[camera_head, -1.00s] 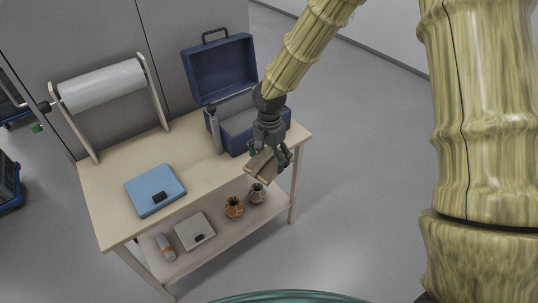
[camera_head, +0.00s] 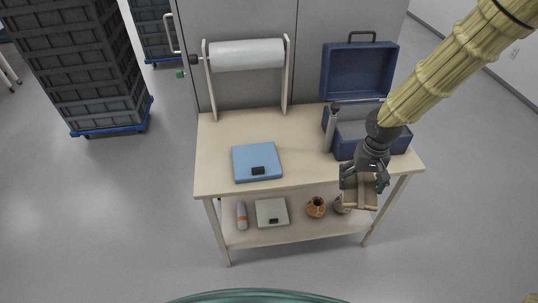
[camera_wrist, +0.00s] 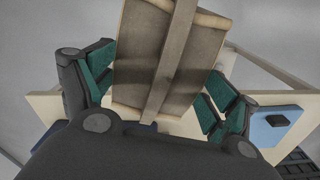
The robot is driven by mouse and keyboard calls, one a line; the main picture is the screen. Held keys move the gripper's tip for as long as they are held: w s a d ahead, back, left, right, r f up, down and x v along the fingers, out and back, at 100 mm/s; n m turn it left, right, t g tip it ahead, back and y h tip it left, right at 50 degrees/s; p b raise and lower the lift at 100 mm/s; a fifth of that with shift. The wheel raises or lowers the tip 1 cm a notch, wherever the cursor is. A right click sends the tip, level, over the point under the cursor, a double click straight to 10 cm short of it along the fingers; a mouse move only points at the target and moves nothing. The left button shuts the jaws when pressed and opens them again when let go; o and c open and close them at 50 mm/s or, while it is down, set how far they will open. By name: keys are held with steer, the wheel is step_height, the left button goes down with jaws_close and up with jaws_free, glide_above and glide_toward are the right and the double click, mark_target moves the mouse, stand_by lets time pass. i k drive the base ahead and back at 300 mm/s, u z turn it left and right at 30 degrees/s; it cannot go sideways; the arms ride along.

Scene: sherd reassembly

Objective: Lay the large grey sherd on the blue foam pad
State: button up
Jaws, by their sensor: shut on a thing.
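A broad flat grey-brown piece, which I take to be the large grey sherd (camera_head: 358,196), is held in my gripper (camera_head: 364,180) just off the front right edge of the table. The wrist view shows the sherd (camera_wrist: 139,55) between the green finger pads, with a paler strip running along its middle. My gripper is shut on it. The blue foam pad (camera_head: 248,156) lies flat on the tabletop, left of my gripper, with a small dark block (camera_head: 258,170) at its front edge. The pad (camera_wrist: 268,134) also shows at the right of the wrist view.
An open blue case (camera_head: 345,148) and a grey upright cylinder (camera_head: 330,132) stand near my arm. A paper roll (camera_head: 246,54) is at the back. Bare tabletop (camera_head: 222,133) surrounds the pad. The lower shelf holds small pots (camera_head: 316,207) and a pale flat box (camera_head: 271,212).

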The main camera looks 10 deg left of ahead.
mark_target(257, 156)
steer(key=u, duration=2.35)
steer(key=i, duration=2.05)
steer(key=z, duration=3.05)
